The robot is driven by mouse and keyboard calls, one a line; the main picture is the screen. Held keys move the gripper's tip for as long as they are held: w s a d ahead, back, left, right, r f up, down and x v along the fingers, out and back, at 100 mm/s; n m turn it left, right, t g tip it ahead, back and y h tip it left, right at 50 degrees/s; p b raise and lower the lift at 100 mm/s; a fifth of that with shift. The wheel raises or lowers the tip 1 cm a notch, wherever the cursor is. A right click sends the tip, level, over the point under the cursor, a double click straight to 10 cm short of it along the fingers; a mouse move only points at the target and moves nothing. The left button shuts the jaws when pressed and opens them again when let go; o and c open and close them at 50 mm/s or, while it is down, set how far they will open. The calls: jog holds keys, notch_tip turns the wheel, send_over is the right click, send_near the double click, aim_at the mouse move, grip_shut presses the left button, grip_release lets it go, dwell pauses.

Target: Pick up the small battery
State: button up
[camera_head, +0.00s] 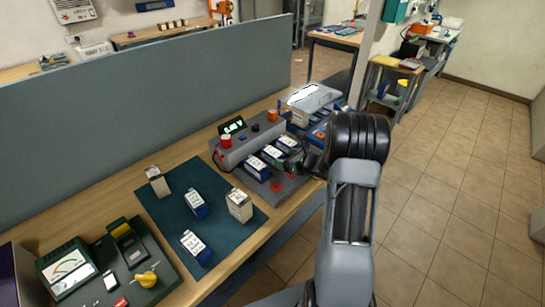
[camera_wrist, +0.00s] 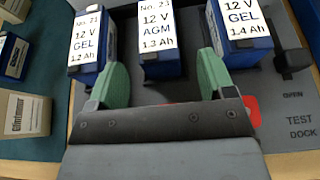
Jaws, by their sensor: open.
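Three blue batteries with white labels stand in a row on the grey test dock (camera_wrist: 285,128). In the wrist view they are the left "12 V GEL 1.2 Ah" battery (camera_wrist: 90,38), the middle "12 V AGM 1.3 Ah" battery (camera_wrist: 160,35) and the right "12 V GEL 1.4 Ah" battery (camera_wrist: 240,25). My gripper (camera_wrist: 161,66) is open and empty, its green fingers pointing toward the gaps either side of the middle battery; I cannot tell if they touch any. In the head view the row shows on the dock (camera_head: 283,190), and my arm hides much of the gripper.
A dark green mat (camera_head: 170,225) left of the dock holds several blue and beige batteries. A meter (camera_head: 68,268) stands at the near left. A grey partition (camera_head: 150,85) runs behind the bench. A clear-lidded box (camera_head: 314,97) is behind the dock.

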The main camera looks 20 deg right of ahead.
aim_at(281, 157)
jog(key=shift+p+x, duration=0.7)
jog(key=shift+x, duration=1.85)
jog(key=shift+s+f, duration=0.1)
jog(key=shift+c, duration=0.4)
jog(key=c, duration=1.2)
jog(key=shift+c, duration=0.5)
jog(key=shift+r, duration=0.25)
